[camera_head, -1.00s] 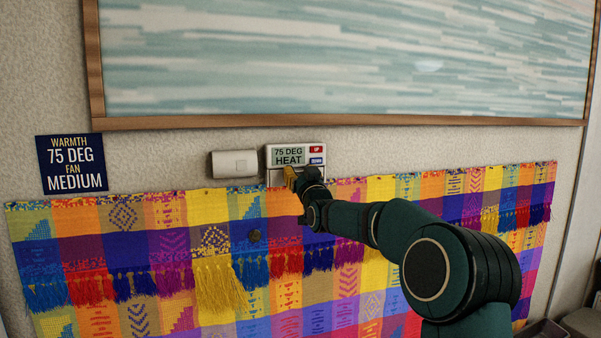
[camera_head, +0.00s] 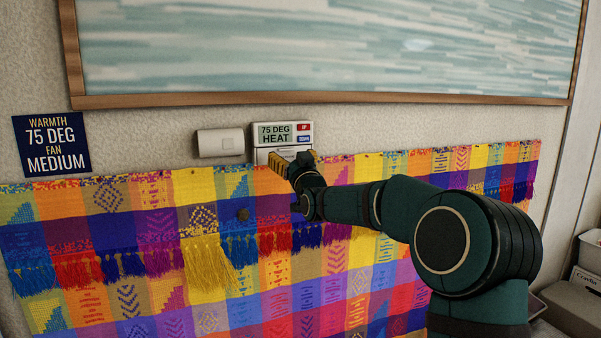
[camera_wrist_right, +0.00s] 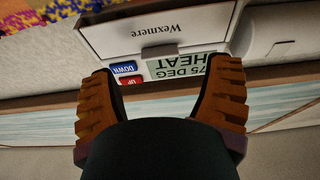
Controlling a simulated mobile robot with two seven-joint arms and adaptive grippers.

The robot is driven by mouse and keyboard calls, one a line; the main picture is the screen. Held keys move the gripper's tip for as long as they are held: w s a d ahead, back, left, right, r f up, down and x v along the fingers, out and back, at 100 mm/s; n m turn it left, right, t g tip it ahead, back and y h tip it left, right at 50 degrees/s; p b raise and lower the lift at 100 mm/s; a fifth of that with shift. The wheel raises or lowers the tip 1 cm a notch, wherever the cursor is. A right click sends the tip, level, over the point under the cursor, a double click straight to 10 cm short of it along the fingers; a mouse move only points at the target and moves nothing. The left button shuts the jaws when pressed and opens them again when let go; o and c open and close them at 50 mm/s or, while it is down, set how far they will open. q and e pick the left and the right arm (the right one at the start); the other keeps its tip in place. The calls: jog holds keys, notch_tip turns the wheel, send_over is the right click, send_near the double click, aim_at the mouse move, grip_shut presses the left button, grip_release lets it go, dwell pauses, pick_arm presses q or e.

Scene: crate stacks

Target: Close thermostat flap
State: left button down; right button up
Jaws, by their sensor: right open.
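The thermostat (camera_head: 283,133) is a white unit on the wall with a "75 DEG HEAT" display and red UP and blue DOWN buttons. Its white flap (camera_head: 262,155) shows at the lower edge, partly hidden by my right gripper (camera_head: 294,163). In the right wrist view, upside down, the flap (camera_wrist_right: 150,28) bears the name "Wexmere" and hangs down below the display, uncovering the display and buttons. My right gripper's orange fingers (camera_wrist_right: 160,78) are spread wide in front of the thermostat, with nothing between them. Contact with the flap cannot be told. My left gripper is out of view.
A white box (camera_head: 220,142) is on the wall left of the thermostat. A blue sign (camera_head: 51,144) reads "WARMTH 75 DEG FAN MEDIUM". A framed picture (camera_head: 330,45) hangs above; a colourful woven cloth (camera_head: 150,230) covers the wall below. Boxes (camera_head: 580,300) stand at the lower right.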

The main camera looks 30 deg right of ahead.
jog(key=v, duration=0.8)
dwell(0.4)
